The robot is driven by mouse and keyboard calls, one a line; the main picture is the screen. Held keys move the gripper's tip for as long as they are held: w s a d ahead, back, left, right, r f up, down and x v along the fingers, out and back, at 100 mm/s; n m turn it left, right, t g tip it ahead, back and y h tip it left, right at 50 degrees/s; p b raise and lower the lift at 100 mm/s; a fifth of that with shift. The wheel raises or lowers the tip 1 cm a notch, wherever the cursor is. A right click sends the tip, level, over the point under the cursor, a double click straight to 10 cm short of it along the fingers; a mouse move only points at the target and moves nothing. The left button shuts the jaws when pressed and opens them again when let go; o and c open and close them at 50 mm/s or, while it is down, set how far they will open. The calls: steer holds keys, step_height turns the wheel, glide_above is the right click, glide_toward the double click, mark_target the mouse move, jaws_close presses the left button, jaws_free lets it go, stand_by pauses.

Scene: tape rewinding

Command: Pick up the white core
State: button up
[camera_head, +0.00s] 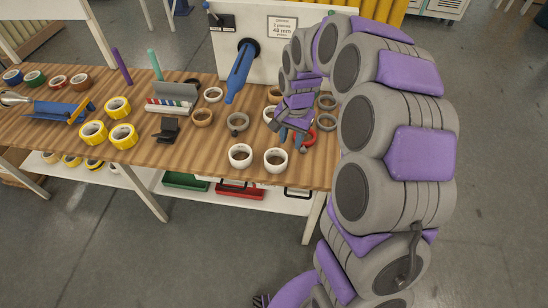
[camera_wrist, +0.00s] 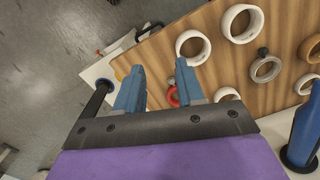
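Several white rings lie on the wooden table; I cannot tell which is the white core meant. Two thick ones, a left one (camera_head: 240,165) and a right one (camera_head: 275,169), stand near the front edge; they show in the wrist view at the top (camera_wrist: 246,38) and just right of my fingers (camera_wrist: 201,59). Another white ring (camera_wrist: 226,93) is close to my right finger, partly hidden. My gripper (camera_wrist: 160,66) is open and empty above the table, fingers apart. In the head view my gripper (camera_head: 296,134) is over the table's right end, partly hidden by my arm.
A red ring (camera_wrist: 172,97) lies partly behind my right finger. A grey ring (camera_wrist: 265,79) and a tan roll (camera_head: 202,124) are nearby. Yellow rolls (camera_head: 93,139) and a blue dispenser (camera_head: 62,110) are at left. A white panel (camera_head: 225,65) with a blue handle (camera_head: 238,76) stands behind.

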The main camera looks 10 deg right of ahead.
steer(key=w+d+f+m, duration=0.1)
steer(key=w+f, duration=0.2)
steer(key=w, duration=0.1)
steer(key=m, duration=0.1)
glide_above(286, 162)
step_height(286, 162, down, 11)
steer(key=f, duration=0.1)
steer(key=f+b, duration=0.1)
steer(key=f, duration=0.1)
steer(key=shift+s+a, duration=0.2)
steer(key=shift+a, duration=0.1)
steer(key=shift+a+f+h, duration=0.3)
steer(key=shift+a, duration=0.25)
steer(key=shift+f+b, duration=0.35)
steer(key=f, duration=0.1)
steer(key=d+f, duration=0.1)
steer(key=d+f+b, duration=0.1)
steer(key=f, duration=0.1)
steer(key=shift+w, duration=0.15)
steer(key=shift+a, duration=0.55)
steer(key=shift+c, duration=0.6)
steer(key=shift+a, duration=0.3)
steer(key=shift+c, duration=1.4)
steer(key=shift+d, duration=0.3)
steer(key=c, duration=0.3)
steer(key=shift+d, duration=0.35)
jaws_close()
